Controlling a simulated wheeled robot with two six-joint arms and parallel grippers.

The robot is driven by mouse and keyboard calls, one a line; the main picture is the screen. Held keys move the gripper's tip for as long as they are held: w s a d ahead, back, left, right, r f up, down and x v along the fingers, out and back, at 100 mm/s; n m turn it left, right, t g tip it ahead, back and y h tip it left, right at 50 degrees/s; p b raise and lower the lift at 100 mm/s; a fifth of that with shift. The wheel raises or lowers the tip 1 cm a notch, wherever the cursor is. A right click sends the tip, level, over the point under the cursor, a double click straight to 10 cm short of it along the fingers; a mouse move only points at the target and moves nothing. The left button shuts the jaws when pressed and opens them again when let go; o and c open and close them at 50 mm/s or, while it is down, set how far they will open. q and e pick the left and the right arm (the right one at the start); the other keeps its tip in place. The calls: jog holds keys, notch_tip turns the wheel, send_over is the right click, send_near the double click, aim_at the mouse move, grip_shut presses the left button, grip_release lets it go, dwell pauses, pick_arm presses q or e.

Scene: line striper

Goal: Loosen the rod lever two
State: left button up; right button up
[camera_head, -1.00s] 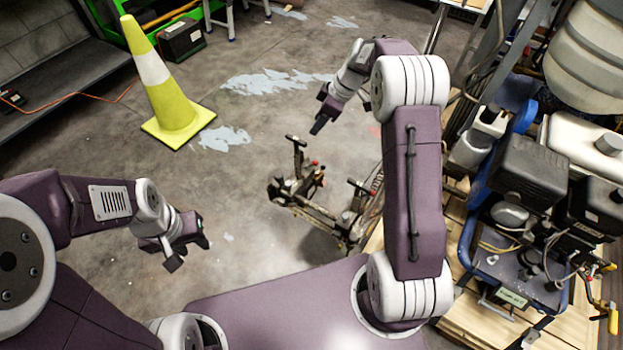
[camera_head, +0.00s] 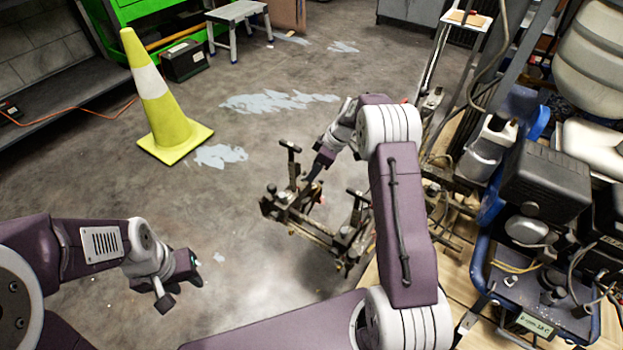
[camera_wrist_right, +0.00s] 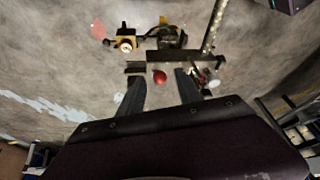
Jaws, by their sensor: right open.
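A dark metal rod assembly (camera_head: 300,215) with upright clamp posts stands low on the floor, centre of the head view. In the right wrist view a red knob (camera_wrist_right: 159,77) lies just beyond the fingertips, roughly between them, below a dark crossbar (camera_wrist_right: 175,56). I cannot tell which lever is rod lever two. My right gripper (camera_head: 317,172) is open and empty, close above the assembly; its fingers (camera_wrist_right: 160,82) show apart in the wrist view. Whether they touch anything is unclear. My left gripper (camera_head: 182,284) hangs empty at the left, away from the assembly; its jaw opening is unclear.
A blue-framed machine with a black engine (camera_head: 545,185) stands at the right, beside my right arm. A yellow cone (camera_head: 172,125) stands at the upper left, with a step stool (camera_head: 238,14) behind. The floor between cone and assembly is clear.

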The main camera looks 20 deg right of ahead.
jog(key=shift+b+x, duration=0.4)
jog(key=shift+x, duration=1.15)
grip_shut()
